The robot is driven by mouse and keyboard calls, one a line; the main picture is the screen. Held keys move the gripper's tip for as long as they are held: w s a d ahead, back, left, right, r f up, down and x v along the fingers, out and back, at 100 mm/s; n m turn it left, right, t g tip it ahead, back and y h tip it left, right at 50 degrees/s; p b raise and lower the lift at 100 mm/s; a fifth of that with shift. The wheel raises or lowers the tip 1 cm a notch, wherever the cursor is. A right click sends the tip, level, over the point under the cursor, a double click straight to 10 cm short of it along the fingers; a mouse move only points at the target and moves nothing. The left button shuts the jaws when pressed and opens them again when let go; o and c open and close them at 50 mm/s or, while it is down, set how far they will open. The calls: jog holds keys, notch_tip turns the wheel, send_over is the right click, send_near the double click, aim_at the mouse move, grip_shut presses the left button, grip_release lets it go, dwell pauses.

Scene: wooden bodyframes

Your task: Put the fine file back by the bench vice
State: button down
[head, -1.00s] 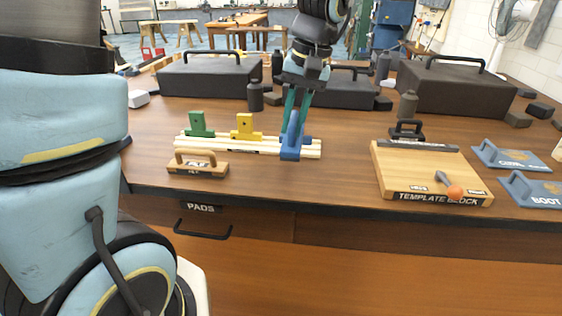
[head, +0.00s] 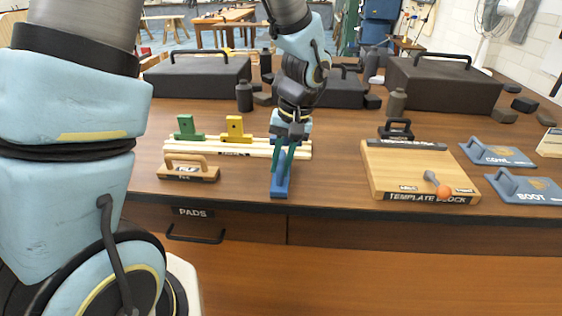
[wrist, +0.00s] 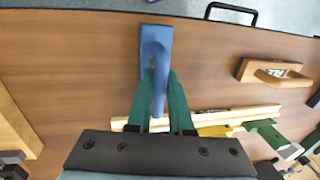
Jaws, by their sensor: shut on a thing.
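My gripper (head: 287,142) has green fingers and is shut on the upright handle of a blue piece (head: 280,187). In the wrist view the blue piece (wrist: 153,45) has a flat plate and a raised handle between the fingers (wrist: 158,92). It is close over or on the wooden bench, in front of the pale rails; contact is unclear. A wooden handled block (head: 189,174), with a label I cannot read surely, lies to its left; it also shows in the wrist view (wrist: 270,72). I cannot identify the fine file or bench vice for certain.
Pale rails (head: 262,153) carry a green block (head: 187,128) and a yellow block (head: 236,128). A template block (head: 405,172) lies right, with COWL (head: 497,155) and BOOT (head: 525,190) plates beyond. Dark cases stand behind. Bare bench lies between the gripper and template block.

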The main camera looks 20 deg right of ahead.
jog(key=shift+f, duration=0.1)
jog(key=c, duration=1.3)
grip_release()
jog(key=o, duration=0.5)
jog(key=b+v, duration=0.2)
jog(key=v, duration=1)
jog(key=w+a+f+n, duration=0.1)
jog(key=a+f, duration=0.2)
jog(key=a, duration=0.6)
jog(key=w+a+f+n+h, duration=0.1)
jog(key=a+f, duration=0.1)
jog(key=a, duration=0.7)
jog(key=a+f+n+h, duration=0.1)
jog(key=a+f, duration=0.2)
jog(key=a, duration=0.6)
jog(key=shift+w+a+f+n+t, duration=0.15)
jog(key=shift+w+f+n+t, duration=0.15)
jog(key=shift+w+n, duration=0.1)
